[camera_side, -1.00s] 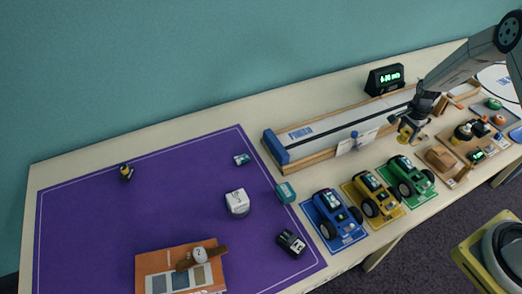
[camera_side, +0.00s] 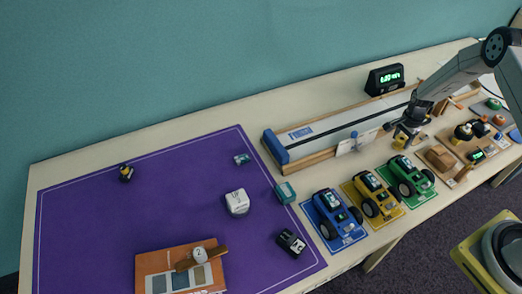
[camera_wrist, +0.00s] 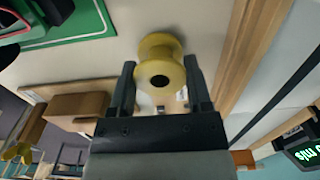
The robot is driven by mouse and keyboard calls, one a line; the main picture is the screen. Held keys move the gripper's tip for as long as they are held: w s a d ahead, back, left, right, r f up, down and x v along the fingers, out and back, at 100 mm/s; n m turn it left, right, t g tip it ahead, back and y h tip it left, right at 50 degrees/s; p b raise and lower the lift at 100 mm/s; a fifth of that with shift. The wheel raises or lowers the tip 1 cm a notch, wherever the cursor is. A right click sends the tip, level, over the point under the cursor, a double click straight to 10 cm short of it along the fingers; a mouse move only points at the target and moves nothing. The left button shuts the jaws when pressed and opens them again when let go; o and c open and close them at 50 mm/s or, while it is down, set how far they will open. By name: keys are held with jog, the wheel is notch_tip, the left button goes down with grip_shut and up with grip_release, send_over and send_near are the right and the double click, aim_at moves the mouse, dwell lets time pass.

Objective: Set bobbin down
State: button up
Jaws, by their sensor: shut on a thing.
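A yellow bobbin (camera_wrist: 161,62) with a dark centre hole sits between the fingertips of my gripper (camera_wrist: 160,78) in the wrist view. My gripper is shut on it. In the side view my gripper (camera_side: 404,134) is low over the pale table, between the long wooden track and the green car.
The track (camera_side: 345,127) runs close behind my gripper. The green car (camera_side: 409,176) on its mat stands just in front, with the yellow car (camera_side: 374,193) and blue car (camera_side: 334,214) to the left. A wooden block board (camera_side: 440,158) is at the right.

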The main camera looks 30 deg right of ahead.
jog(key=shift+f, duration=0.1)
jog(key=o, duration=1.2)
jog(key=shift+o, duration=0.2)
notch_tip(320, 180, up, 12)
dwell(0.4)
